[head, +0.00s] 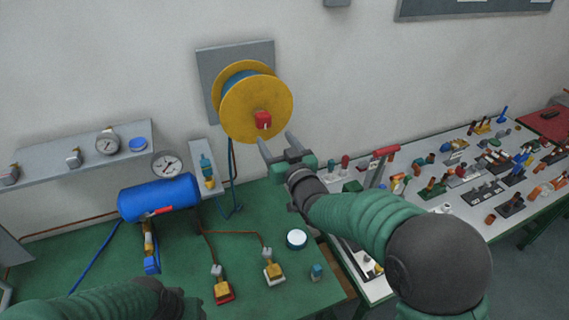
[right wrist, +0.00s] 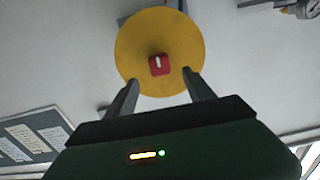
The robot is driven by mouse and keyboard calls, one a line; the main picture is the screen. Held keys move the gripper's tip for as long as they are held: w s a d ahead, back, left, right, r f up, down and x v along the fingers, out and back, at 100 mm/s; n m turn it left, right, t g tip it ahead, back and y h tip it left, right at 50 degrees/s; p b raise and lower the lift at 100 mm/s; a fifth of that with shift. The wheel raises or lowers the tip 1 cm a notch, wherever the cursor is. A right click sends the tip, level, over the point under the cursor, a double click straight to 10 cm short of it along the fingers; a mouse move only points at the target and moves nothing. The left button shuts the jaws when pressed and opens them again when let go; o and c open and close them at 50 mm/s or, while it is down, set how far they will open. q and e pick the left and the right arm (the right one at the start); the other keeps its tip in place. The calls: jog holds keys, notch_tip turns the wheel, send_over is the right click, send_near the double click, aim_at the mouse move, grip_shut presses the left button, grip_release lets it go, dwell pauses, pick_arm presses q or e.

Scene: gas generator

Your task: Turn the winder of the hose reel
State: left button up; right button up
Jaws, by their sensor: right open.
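The hose reel (head: 240,100) is a yellow drum with blue hose, mounted on a grey plate on the wall in the head view. In the right wrist view the winder (right wrist: 159,65) shows on the yellow disc (right wrist: 140,40), ahead of and between the fingertips. My right gripper (head: 278,147) is open and empty, just below the winder and apart from it. It also shows in the right wrist view (right wrist: 160,82). My left arm enters at the lower left of the head view; its gripper cannot be made out.
A green table (head: 120,265) below holds a blue tank (head: 160,197) and several valves. A wall shelf (head: 80,160) carries gauges. At right, a white table (head: 480,195) is crowded with small parts. The wall around the reel is clear.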

pick_arm(q)
jog(key=shift+s+b+x, duration=0.25)
jog(key=shift+b+x, duration=0.45)
jog(key=shift+x, duration=0.4)
pick_arm(e)
jog(key=v, duration=0.6)
pick_arm(q)
jog(key=shift+f, duration=0.1)
pick_arm(e)
jog(key=shift+f, duration=0.1)
